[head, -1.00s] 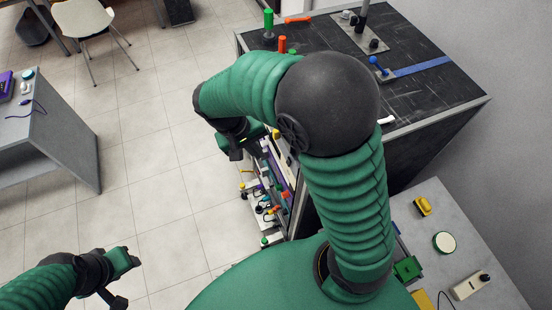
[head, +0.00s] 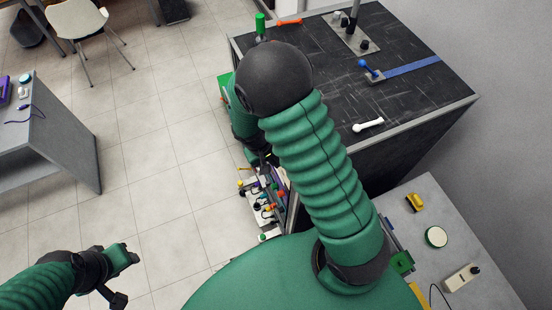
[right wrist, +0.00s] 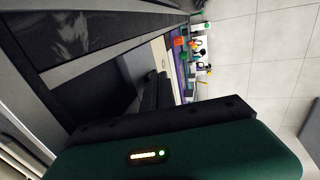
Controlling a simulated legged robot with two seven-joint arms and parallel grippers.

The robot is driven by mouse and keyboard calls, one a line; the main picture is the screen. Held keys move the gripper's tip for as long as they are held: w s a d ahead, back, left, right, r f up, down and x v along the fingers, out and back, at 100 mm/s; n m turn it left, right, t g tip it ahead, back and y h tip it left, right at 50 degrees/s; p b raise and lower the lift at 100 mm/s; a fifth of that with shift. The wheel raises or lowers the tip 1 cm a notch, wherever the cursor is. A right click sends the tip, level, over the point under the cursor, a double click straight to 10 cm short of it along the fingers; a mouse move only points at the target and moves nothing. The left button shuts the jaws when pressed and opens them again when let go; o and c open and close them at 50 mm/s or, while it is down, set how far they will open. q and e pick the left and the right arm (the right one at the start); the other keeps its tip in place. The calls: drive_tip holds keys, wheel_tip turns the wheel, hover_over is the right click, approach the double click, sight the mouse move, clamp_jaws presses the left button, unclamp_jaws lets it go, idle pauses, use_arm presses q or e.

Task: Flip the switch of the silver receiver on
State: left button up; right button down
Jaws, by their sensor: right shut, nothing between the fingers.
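I cannot pick out the silver receiver or its switch for certain in either view. My right gripper (head: 262,158) is low at the left side of the black-topped cabinet (head: 400,100), mostly hidden by my own arm in the head view. It is shut and empty. In the right wrist view, its dark edge and green body (right wrist: 180,155) fill the bottom, near the cabinet's dark open bay (right wrist: 95,90). Small coloured devices (head: 265,205) lie beyond it along the cabinet's side. My left gripper (head: 120,275) hangs over the floor at lower left, and its jaws are unclear.
A grey table (head: 450,210) at right holds a yellow switch (head: 414,202) and a round button (head: 436,237). The tiled floor (head: 150,150) is open at left.

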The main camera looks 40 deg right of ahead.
drive_tip(key=shift+s+d+r+g+h+b, duration=0.1)
drive_tip(key=shift+r+g+h+b, duration=0.2)
drive_tip(key=shift+r+h+b, duration=0.4)
idle(0.5)
drive_tip(key=shift+f, duration=0.15)
